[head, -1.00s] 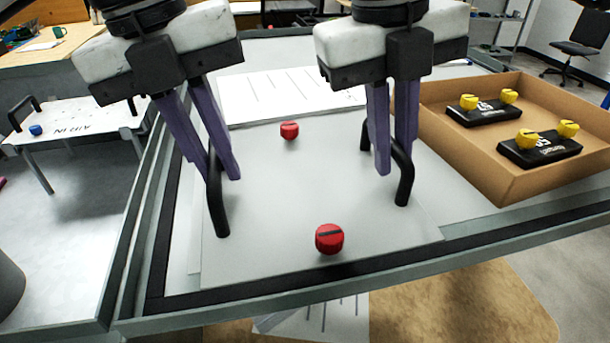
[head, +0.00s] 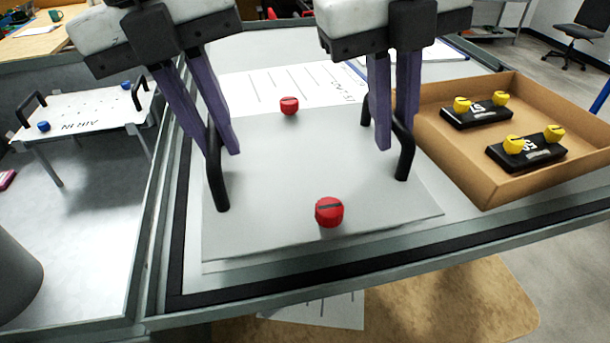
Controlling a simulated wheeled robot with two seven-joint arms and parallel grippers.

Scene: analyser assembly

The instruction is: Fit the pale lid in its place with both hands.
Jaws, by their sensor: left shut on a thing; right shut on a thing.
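The pale lid (head: 270,190) is a flat light-grey panel with two black handles and two red knobs, one at the far side (head: 289,105) and one near the front (head: 329,212). My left gripper (head: 222,152) is shut on the left black handle (head: 217,185). My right gripper (head: 393,145) is shut on the right black handle (head: 405,160). A pale strip shows under the lid's front edge; I cannot tell how large the gap is. The lid hides what is directly below it.
A cardboard box (head: 480,190) with two black modules with yellow knobs stands at right. A white panel marked "AIR IN" (head: 85,112), with black handles and blue knobs, stands on the left. A lined white sheet (head: 250,90) lies behind the lid. The table's dark front edge (head: 280,292) is close.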

